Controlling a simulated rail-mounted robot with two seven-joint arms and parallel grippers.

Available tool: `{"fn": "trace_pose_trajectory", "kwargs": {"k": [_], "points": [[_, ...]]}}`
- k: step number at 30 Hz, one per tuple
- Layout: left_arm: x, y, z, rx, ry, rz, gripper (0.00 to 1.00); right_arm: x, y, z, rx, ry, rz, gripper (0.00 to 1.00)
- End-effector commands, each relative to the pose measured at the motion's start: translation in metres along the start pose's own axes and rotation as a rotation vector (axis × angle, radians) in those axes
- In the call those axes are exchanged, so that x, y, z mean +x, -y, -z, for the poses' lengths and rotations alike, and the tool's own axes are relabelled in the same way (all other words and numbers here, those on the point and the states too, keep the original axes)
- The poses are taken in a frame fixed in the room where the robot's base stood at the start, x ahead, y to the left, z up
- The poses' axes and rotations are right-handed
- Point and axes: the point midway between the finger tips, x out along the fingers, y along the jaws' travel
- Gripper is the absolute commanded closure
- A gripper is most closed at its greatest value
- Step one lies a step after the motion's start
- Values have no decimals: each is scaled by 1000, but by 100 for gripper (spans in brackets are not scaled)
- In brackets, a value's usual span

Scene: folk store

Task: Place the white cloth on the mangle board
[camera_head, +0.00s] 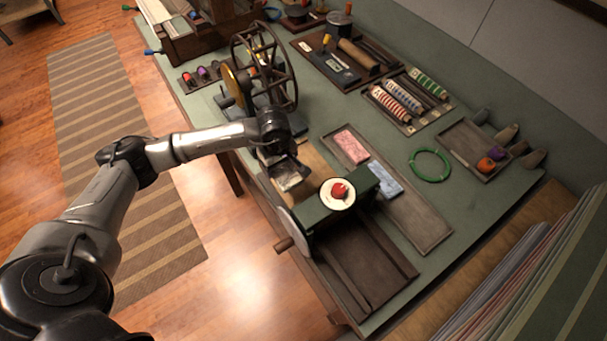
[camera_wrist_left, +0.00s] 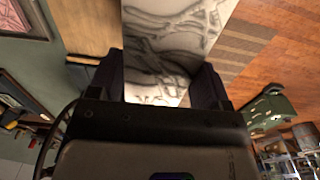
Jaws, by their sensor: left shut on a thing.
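My left gripper (camera_head: 284,160) is shut on the white cloth (camera_head: 289,179), a pale piece with grey patterning, beside the table's near-left edge. In the left wrist view the cloth (camera_wrist_left: 175,38) sticks out between both fingers of the gripper (camera_wrist_left: 160,85); its gripped end is partly hidden. A long brown board (camera_head: 418,228), which looks like the mangle board, lies to the right of the gripper. A pink folded cloth (camera_head: 351,146) and a blue folded cloth (camera_head: 384,180) rest on it. My right gripper is not in view.
A green box-shaped device (camera_head: 318,214), with a red item (camera_head: 339,190) on a white plate on top, stands close in front of the gripper. A spoked wheel (camera_head: 283,72) rises behind it. A green ring (camera_head: 430,165) lies right on open tabletop.

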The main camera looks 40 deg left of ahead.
Motion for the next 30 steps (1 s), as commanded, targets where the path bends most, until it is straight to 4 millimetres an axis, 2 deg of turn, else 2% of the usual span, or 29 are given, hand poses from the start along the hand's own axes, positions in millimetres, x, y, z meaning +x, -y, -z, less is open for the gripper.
{"fn": "trace_pose_trajectory", "kwargs": {"k": [3, 12, 15, 18, 26, 30], "points": [[32, 1, -2, 0, 5, 5, 52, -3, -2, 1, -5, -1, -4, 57], [106, 1, -2, 2, 3, 4, 52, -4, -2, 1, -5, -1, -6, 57], [102, -21, -2, 2, 3, -4, 52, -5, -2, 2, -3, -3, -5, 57], [102, -34, -1, 2, 1, -2, 52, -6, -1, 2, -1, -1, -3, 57], [102, -49, -1, 3, 2, -1, 52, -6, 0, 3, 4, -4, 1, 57], [102, -68, -2, 2, 2, -2, 52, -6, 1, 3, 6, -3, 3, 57]]}}
